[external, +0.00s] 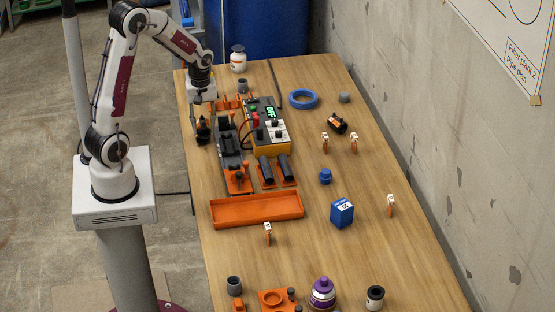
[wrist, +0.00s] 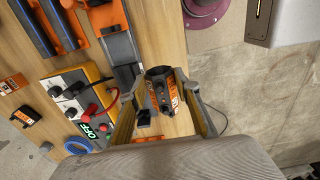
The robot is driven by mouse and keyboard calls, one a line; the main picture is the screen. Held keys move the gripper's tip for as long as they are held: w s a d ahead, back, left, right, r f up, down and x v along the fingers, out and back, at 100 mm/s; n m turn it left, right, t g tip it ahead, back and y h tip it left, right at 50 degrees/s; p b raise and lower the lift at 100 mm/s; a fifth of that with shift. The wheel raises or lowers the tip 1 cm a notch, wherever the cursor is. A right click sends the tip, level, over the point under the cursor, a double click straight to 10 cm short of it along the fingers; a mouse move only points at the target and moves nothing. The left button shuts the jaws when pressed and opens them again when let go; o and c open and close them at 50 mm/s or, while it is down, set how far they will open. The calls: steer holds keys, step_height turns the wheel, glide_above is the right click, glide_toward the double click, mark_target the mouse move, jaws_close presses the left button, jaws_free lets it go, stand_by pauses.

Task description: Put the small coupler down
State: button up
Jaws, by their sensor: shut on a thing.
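My gripper (external: 203,131) is low at the table's left edge in the external view. In the wrist view its two fingers (wrist: 164,93) are closed on a dark coupler with an orange label (wrist: 162,84), which I take to be the small coupler. The held coupler is mostly hidden by the fingers in the external view. I cannot tell whether it touches the table. Another black coupler with an orange band (external: 337,123) lies apart, toward the right of the table.
The grey clamp rig (external: 229,145) and the control box reading OFF (external: 271,133) stand just right of my gripper. An orange tray (external: 256,210) is nearer the camera. Blue ring (external: 303,99) and blue box (external: 342,212) stand further right. The table's left edge is close.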

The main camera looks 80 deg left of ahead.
steer(key=w+d+m, duration=0.4)
steer(key=w+d, duration=0.4)
steer(key=d, duration=0.5)
steer(key=m, duration=0.5)
glide_above(252, 216)
steer(key=shift+r, duration=0.35)
steer(key=shift+f, duration=0.1)
steer(key=shift+f, duration=3.05)
steer(key=shift+f, duration=1.85)
steer(key=shift+f, duration=0.15)
